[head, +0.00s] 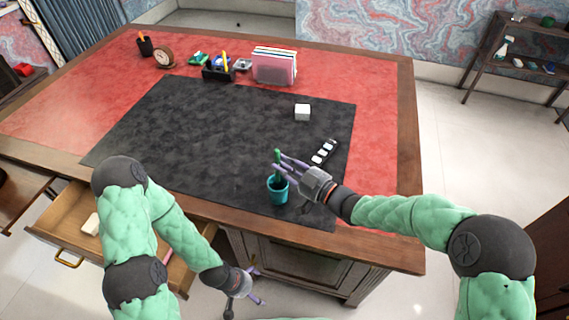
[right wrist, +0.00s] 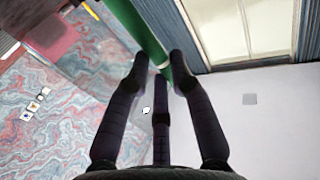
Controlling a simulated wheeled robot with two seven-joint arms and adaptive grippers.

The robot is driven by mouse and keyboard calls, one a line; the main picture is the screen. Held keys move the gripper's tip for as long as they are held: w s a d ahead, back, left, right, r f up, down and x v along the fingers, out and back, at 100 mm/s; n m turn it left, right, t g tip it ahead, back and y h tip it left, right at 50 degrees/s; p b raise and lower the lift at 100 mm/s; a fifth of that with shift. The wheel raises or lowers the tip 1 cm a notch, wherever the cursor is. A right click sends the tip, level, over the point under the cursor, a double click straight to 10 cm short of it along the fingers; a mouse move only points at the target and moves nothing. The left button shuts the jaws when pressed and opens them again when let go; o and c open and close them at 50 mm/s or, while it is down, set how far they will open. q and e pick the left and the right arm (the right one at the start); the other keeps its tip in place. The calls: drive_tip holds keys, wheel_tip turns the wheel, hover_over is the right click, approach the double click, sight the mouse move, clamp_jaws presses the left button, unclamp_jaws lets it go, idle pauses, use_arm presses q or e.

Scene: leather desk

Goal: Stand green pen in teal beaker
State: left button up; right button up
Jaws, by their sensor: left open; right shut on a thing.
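The green pen (head: 277,158) is upright, held in my right gripper (head: 277,167). In the right wrist view the green pen (right wrist: 138,28) slants between the dark fingertips, which are shut on it. The teal beaker (head: 278,195) stands upright near the front edge of the black desk mat, directly below the pen and gripper. The pen's lower end lines up with the beaker's mouth; I cannot tell how deep inside it is. My left gripper (head: 257,285) is open and empty, low in front of the desk, away from the beaker.
The black mat (head: 215,130) is mostly clear. A white cube (head: 302,112) and a dark strip with white squares (head: 323,152) lie on its right. A file holder (head: 274,66), organiser (head: 218,72), clock (head: 164,57) and pen cup (head: 145,44) stand behind. An open drawer (head: 62,229) juts out front left.

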drive_tip(key=shift+f+b, duration=2.1)
drive_tip(key=shift+f, duration=0.65)
drive_tip(key=o, duration=0.9)
drive_tip(key=v, duration=1.2)
